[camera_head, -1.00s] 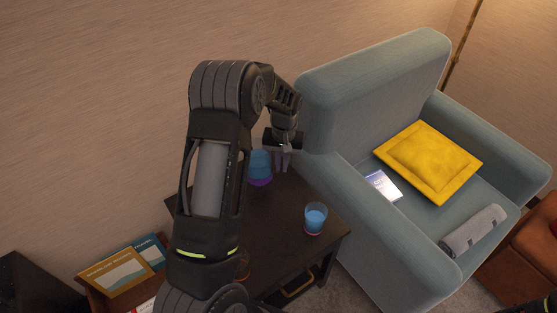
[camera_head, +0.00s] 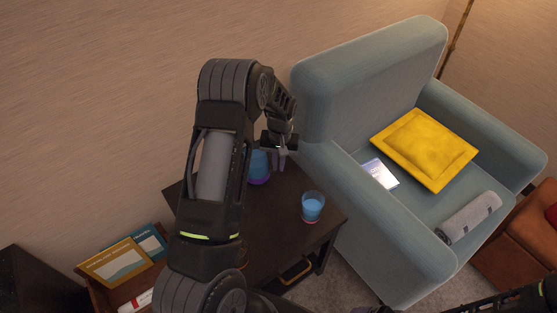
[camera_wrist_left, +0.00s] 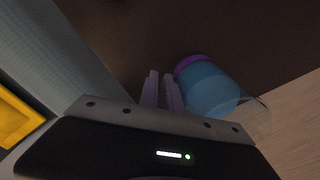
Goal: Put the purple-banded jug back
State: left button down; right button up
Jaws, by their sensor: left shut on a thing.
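The purple-banded jug (camera_head: 258,168) is blue, with a purple band near its lower end in the head view. It shows at the back of the dark side table (camera_head: 283,222), partly hidden by my left arm. My left gripper (camera_head: 279,160) is at the jug's right side, shut on it. In the left wrist view, the fingers (camera_wrist_left: 161,90) are close together beside the jug (camera_wrist_left: 210,90); the gripped part is hard to see. I cannot tell whether the jug touches the tabletop. My right gripper is out of view; only part of that arm shows at the bottom right.
A glass of blue liquid (camera_head: 312,207) stands near the table's front right edge. A blue armchair (camera_head: 332,188) with a yellow cushion (camera_head: 424,150) is close on the right. The wall is behind. A box with cards (camera_head: 118,265) is at lower left.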

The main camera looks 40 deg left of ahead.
pick_arm(q)
jog(key=shift+f, duration=0.15)
jog(key=c, duration=1.5)
grip_release()
jog(key=shift+c, duration=0.2)
jog(key=shift+r, duration=0.3)
jog(key=r, duration=1.1)
jog(key=shift+d+r, duration=0.2)
jog(key=shift+r, duration=0.2)
jog(key=shift+f, duration=0.1)
